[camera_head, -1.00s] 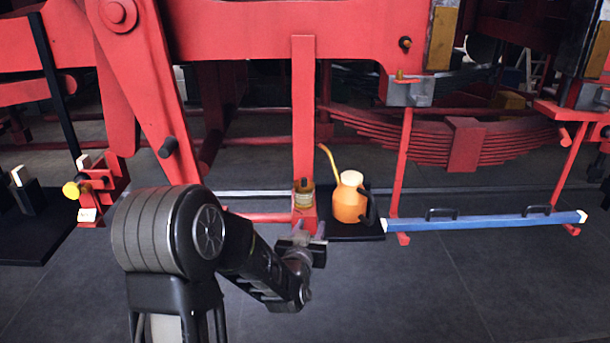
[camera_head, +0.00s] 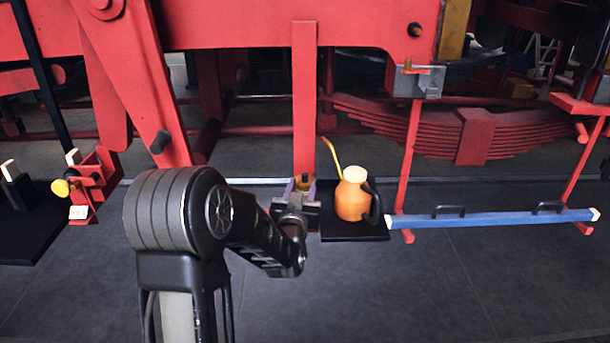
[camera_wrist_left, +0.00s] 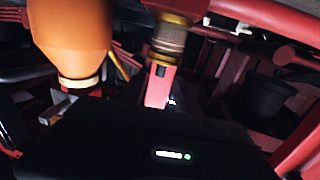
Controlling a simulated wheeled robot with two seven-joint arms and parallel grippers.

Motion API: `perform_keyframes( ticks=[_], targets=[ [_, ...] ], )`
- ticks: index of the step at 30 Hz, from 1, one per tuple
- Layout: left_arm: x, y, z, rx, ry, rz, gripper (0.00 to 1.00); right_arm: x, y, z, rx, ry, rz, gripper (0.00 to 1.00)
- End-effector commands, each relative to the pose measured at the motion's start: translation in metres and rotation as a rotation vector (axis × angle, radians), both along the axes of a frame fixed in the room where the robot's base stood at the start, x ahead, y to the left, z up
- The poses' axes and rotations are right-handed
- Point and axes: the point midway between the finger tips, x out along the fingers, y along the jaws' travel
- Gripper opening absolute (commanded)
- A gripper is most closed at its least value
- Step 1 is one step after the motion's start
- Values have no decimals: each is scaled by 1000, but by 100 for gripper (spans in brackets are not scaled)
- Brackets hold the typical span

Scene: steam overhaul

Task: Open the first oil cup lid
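A small brass oil cup (camera_head: 304,184) stands on a red foot at the bottom of the red upright post, with a dark knob on top. Its lid looks shut, though it is small in the head view. The brass cup (camera_wrist_left: 170,40) also shows in the left wrist view, where the scene appears upside down. My left gripper (camera_head: 301,190) is at the cup, its two fingers apart on either side of it. I cannot tell whether they touch it. The gripper hides the cup's lower part. My right gripper is not in view.
An orange oil can (camera_head: 352,197) with a thin spout stands on a black mat (camera_head: 355,230) just right of the cup. A blue bar (camera_head: 490,219) lies further right. Red frame and leaf springs (camera_head: 475,133) rise behind. The floor in front is clear.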

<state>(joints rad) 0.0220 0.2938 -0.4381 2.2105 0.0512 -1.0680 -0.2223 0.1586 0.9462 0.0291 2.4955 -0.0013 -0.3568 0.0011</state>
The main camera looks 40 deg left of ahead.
Motion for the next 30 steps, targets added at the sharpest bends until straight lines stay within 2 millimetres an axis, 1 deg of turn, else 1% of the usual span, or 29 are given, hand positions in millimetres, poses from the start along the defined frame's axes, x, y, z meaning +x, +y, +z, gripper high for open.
perform_keyframes(
  ticks=[3, 9, 13, 20, 30],
  targets=[
    [18, 10, 1, 1, 2, 1, 38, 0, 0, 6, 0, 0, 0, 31],
    [40, 22, 0, 1, 2, 0, 38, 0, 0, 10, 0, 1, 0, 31],
    [46, 25, 0, 0, 2, 0, 38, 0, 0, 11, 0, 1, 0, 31],
    [47, 25, -1, -1, 2, 0, 38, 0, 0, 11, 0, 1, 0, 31],
    [46, 25, 0, 0, 1, 0, 11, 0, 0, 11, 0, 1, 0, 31]
  ],
)
